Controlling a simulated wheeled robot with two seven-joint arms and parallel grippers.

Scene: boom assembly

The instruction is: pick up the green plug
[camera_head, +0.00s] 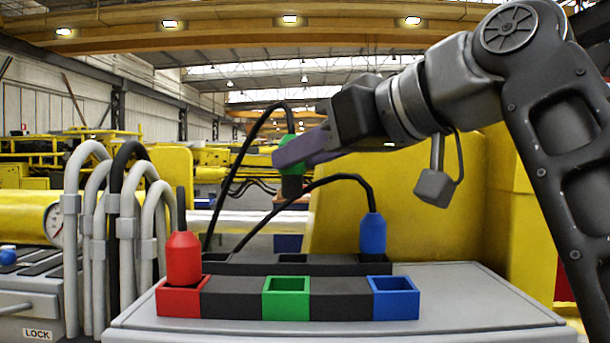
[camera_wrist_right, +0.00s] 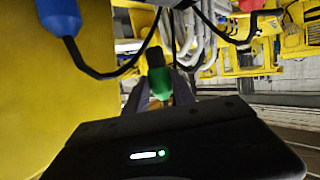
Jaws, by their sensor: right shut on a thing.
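The green plug (camera_head: 291,180) is held in the air by my right gripper (camera_head: 290,155), which is shut on it. The plug hangs upright above the socket block, with its black cable arching from its top down to the left. In the right wrist view the plug (camera_wrist_right: 158,82) sits between the two fingers (camera_wrist_right: 160,100). The green socket (camera_head: 286,298) on the block below is empty. My left gripper is in neither view.
The red plug (camera_head: 184,256) stands at the red socket (camera_head: 182,300). The blue plug (camera_head: 373,233) stands upright at the back row, behind the empty blue socket (camera_head: 394,298). Grey hoses (camera_head: 125,240) rise at the left. A yellow panel (camera_head: 430,200) stands behind at the right. The grey table (camera_head: 480,300) is clear at the right.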

